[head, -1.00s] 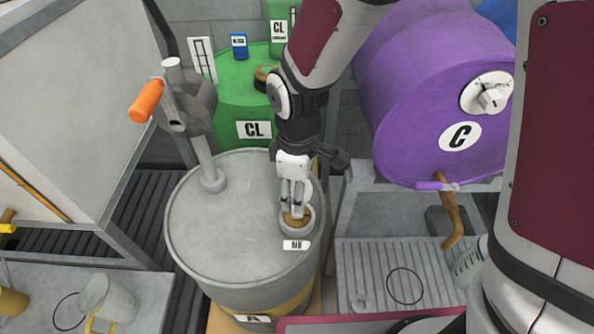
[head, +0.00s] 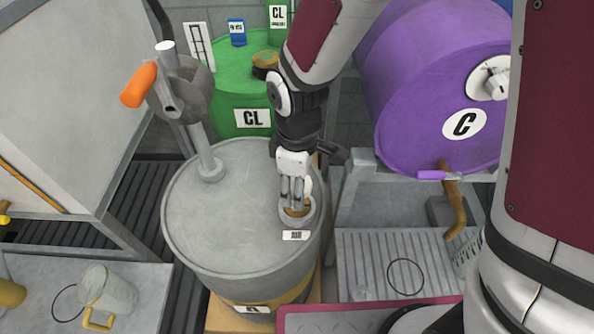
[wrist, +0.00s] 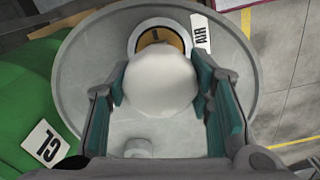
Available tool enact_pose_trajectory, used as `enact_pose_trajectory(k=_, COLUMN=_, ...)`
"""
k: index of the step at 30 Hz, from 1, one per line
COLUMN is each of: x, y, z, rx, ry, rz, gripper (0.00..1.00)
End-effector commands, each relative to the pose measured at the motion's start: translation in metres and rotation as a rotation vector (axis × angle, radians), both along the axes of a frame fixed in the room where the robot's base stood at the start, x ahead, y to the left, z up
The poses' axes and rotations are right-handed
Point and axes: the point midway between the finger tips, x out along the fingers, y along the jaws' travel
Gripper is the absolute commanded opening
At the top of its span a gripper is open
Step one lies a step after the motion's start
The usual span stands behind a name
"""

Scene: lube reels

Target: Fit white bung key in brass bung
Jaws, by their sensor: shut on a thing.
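My gripper (head: 295,200) is shut on the white bung key (wrist: 163,80), a rounded white piece between its teal-padded fingers. The brass bung (head: 297,210) sits inside a grey collar on top of the grey drum (head: 235,215), at its right side. In the wrist view the bung (wrist: 158,38) shows just beyond the key, with a dark slot in it. The gripper points down over the bung. The key's lower end is hidden, so I cannot tell whether it touches or sits in the slot.
A pump with an orange handle (head: 139,85) stands on the drum's left. A green CL drum (head: 235,75) is behind, and a purple C drum (head: 430,110) lies to the right above a grated tray (head: 400,265).

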Motion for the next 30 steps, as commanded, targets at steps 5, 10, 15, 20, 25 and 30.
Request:
enact_pose_trajectory(k=5, x=0.0, y=0.0, z=-0.004, rx=0.001, ry=0.0, rz=0.0, gripper=0.49)
enact_pose_trajectory(k=10, x=0.0, y=0.0, z=-0.003, rx=0.001, ry=0.0, rz=0.0, gripper=0.7)
enact_pose_trajectory(k=15, x=0.0, y=0.0, z=-0.003, rx=0.001, ry=0.0, rz=0.0, gripper=0.7)
enact_pose_trajectory(k=20, x=0.001, y=0.0, z=0.002, rx=0.002, ry=-0.002, rz=0.0, gripper=0.7)
enact_pose_trajectory(k=25, x=0.002, y=0.001, z=0.026, rx=0.003, ry=-0.006, rz=0.0, gripper=0.7)
enact_pose_trajectory(k=30, x=0.001, y=0.001, z=0.061, rx=0.004, ry=-0.007, rz=0.0, gripper=0.7)
